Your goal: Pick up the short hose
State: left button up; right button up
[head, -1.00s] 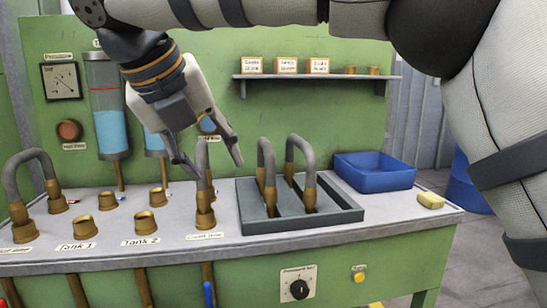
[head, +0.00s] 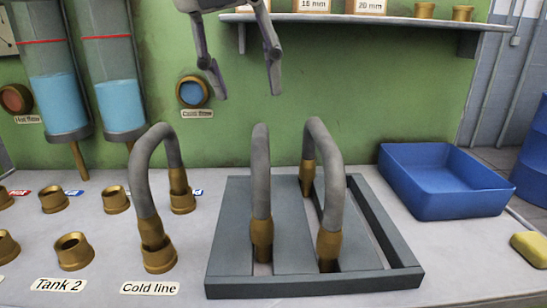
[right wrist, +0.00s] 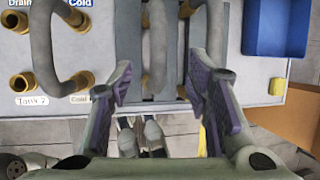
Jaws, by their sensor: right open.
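Two grey hoses with brass ends stand upright in a dark grey slotted tray (head: 395,279). The left hose (head: 261,175) is seen nearly edge-on; the right hose (head: 331,175) arches back to a second brass end. I cannot tell which is the short hose. Both also show in the right wrist view, the left one (right wrist: 153,45) between my fingers and the right one (right wrist: 194,55) beside it. My right gripper (head: 247,93) is open and empty, above the tray in the head view. It is also open in the right wrist view (right wrist: 160,85). My left gripper is out of view.
Another grey hose (head: 145,185) arches between brass sockets at the Cold line label (head: 150,288), left of the tray. Several empty brass sockets stand further left. A blue bin (head: 440,185) and a yellow sponge (head: 530,248) are at right. A shelf (head: 370,19) is on the green wall behind.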

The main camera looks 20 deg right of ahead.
aim_at(259, 133)
jog(key=x, duration=1.1)
jog(key=shift+s+a+f, duration=0.1)
jog(key=shift+s+f, duration=0.05)
jog(key=shift+s, duration=0.1)
grip_shut()
